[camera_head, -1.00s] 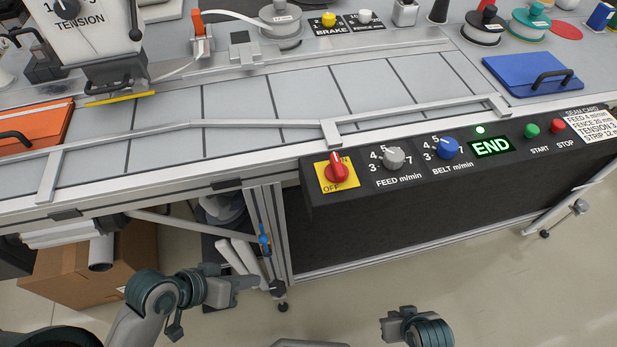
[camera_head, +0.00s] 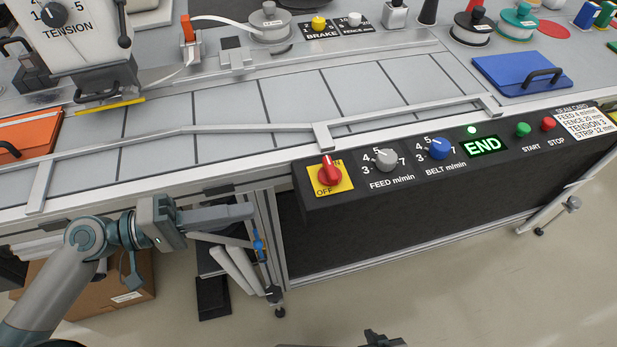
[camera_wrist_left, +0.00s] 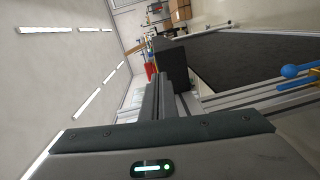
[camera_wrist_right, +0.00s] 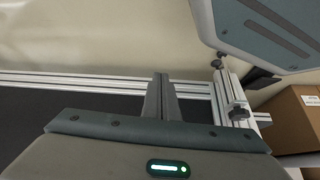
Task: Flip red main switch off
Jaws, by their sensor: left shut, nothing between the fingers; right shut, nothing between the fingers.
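The red main switch (camera_head: 329,172) is a rotary knob on a yellow plate (camera_head: 345,183) at the left end of the black control panel. Its grip stands roughly upright, its top by the partly covered ON mark; OFF shows at lower left. My left gripper (camera_head: 250,211) is shut and empty, left of and lower than the switch, apart from it. Its closed fingers (camera_wrist_left: 160,88) show in the left wrist view, with a small red patch beyond, perhaps the switch. My right gripper (camera_head: 378,338) barely shows at the bottom edge; its fingers (camera_wrist_right: 160,90) are shut and empty.
A blue-handled valve (camera_head: 258,245) sits by the table leg. Floor before the panel is clear.

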